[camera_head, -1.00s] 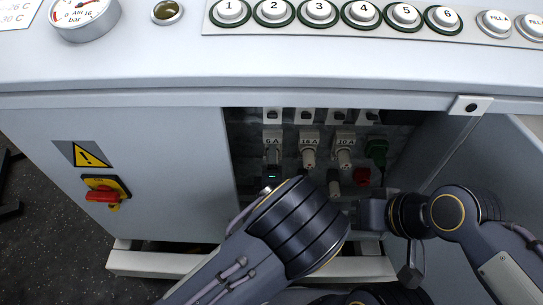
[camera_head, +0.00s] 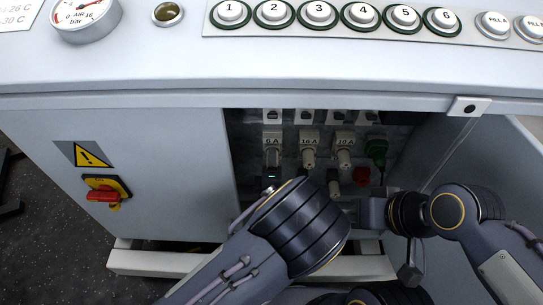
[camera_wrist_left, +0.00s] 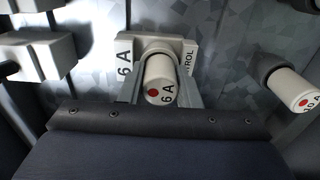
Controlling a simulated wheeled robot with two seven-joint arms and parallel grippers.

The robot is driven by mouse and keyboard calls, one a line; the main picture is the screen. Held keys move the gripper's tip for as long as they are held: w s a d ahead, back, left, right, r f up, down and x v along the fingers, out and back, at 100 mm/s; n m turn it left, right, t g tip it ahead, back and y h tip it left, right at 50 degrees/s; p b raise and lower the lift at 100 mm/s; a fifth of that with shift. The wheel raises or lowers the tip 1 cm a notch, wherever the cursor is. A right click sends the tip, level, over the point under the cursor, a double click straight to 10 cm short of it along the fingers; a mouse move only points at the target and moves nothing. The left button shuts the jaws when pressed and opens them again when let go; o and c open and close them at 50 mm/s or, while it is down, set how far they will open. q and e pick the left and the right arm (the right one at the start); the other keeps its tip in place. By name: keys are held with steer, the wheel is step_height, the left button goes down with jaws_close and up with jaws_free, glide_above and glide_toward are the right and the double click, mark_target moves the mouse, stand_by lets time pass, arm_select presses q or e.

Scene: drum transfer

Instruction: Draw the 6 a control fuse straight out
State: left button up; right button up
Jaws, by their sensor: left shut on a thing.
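The 6 A control fuse (camera_wrist_left: 160,84) is a pale cylinder with a red dot and a 6 A mark on its end. It sits at its pale holder (camera_wrist_left: 190,55), labelled 6 A, in the left wrist view. My left gripper (camera_wrist_left: 160,74) is shut on the fuse, one finger on each side. I cannot tell how far the fuse is inside its holder. In the head view the 6 A holder (camera_head: 272,137) is at the left of the fuse row, and my left arm hides part of the space below it. My right gripper (camera_head: 370,213) is at the cabinet opening, its fingers unclear.
The 16 A fuse (camera_head: 309,158) and another pale fuse (camera_head: 344,158) stand to the right, then a green plug (camera_head: 377,150) and a red part (camera_head: 362,176). The open cabinet has a closed left panel with a red-and-yellow switch (camera_head: 104,194) and a counter edge above.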

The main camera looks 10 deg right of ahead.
arm_select(q)
jaws_close()
steer(key=shift+s, duration=0.15)
steer(key=shift+s+a+p, duration=0.2)
steer(key=shift+s, duration=0.7)
steer(key=shift+s+a+p, duration=0.15)
steer(key=shift+s+a, duration=0.05)
steer(key=shift+s, duration=0.75)
steer(key=shift+s+a+p, duration=0.2)
steer(key=shift+s, duration=0.7)
steer(key=shift+w+d, duration=0.1)
steer(key=shift+w, duration=0.3)
